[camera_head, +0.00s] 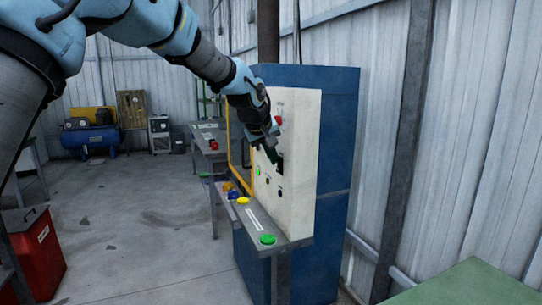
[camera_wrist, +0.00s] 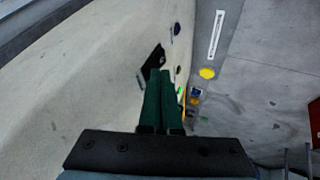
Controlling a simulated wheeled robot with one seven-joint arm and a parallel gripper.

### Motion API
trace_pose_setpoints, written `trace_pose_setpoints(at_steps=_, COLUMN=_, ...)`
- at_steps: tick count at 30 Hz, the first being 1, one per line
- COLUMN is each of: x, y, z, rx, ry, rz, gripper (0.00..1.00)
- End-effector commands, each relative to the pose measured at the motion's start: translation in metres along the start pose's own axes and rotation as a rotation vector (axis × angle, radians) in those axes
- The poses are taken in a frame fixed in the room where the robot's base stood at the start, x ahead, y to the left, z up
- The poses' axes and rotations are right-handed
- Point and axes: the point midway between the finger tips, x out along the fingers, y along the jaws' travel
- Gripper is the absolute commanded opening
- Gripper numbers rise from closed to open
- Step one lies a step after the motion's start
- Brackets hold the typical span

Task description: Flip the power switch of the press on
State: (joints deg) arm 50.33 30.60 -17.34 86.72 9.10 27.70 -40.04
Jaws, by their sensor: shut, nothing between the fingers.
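The press (camera_head: 340,130) is a tall blue cabinet with a white control panel (camera_head: 304,140) facing left. A black switch-like part (camera_head: 281,166) sits on the panel close to my fingertips; it also shows as a dark piece (camera_wrist: 153,59) just beyond the fingertips in the wrist view. Its lever position cannot be made out. My gripper (camera_head: 273,157) reaches in front of the panel with its dark green fingers together and empty, and they also fill the middle of the wrist view (camera_wrist: 160,76). Whether the tips touch the black part cannot be told.
A red knob (camera_head: 278,120) is on the panel beside my gripper. A ledge (camera_head: 255,219) below carries a green button (camera_head: 267,239) and a yellow button (camera_head: 243,200). A green surface (camera_head: 465,286) stands at lower right. The floor left of the press is open.

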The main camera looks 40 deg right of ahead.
Motion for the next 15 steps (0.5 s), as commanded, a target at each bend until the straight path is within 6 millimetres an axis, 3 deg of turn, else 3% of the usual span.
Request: trace_pose_setpoints(at_steps=15, x=-0.013, y=0.005, z=-0.007, rx=0.001, ry=0.002, rz=0.001, gripper=0.0)
